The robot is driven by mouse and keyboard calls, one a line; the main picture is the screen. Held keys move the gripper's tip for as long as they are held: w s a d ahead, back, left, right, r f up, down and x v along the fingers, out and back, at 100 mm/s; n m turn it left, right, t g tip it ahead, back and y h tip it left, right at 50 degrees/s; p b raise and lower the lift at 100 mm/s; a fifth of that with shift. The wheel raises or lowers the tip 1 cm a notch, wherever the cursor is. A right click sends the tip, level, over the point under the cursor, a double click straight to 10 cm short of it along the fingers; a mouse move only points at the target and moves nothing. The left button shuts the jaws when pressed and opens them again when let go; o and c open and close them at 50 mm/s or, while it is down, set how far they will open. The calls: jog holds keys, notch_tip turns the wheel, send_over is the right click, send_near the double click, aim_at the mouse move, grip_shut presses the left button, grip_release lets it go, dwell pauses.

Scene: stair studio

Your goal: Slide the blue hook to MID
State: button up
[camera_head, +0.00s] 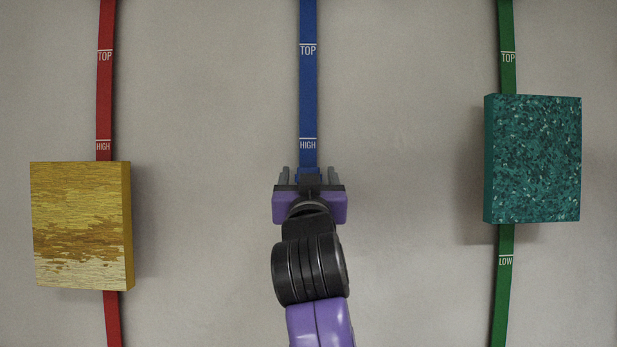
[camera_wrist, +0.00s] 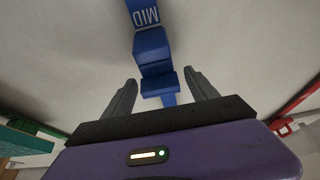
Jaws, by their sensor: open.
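The blue hook (camera_wrist: 153,50) is a stepped blue block on the blue strap (camera_head: 308,90). In the wrist view it lies between and just beyond my fingertips, with the MID label (camera_wrist: 146,17) close to its far side, upside down. My gripper (camera_head: 310,174) is open, its two fingers on either side of the strap. In the wrist view my gripper (camera_wrist: 162,80) shows gaps between both fingers and the hook. In the head view my gripper hides most of the hook and the MID mark. The HIGH label (camera_head: 308,145) shows above my gripper.
A yellow wood-grained panel (camera_head: 80,225) covers part of the red strap (camera_head: 104,100) at left. A speckled green panel (camera_head: 533,158) covers part of the green strap (camera_head: 507,75) at right. The wall (camera_head: 210,100) on both sides of the blue strap is bare.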

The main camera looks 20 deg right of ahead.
jog(key=b+v, duration=0.1)
jog(key=v, duration=0.4)
dwell(0.3)
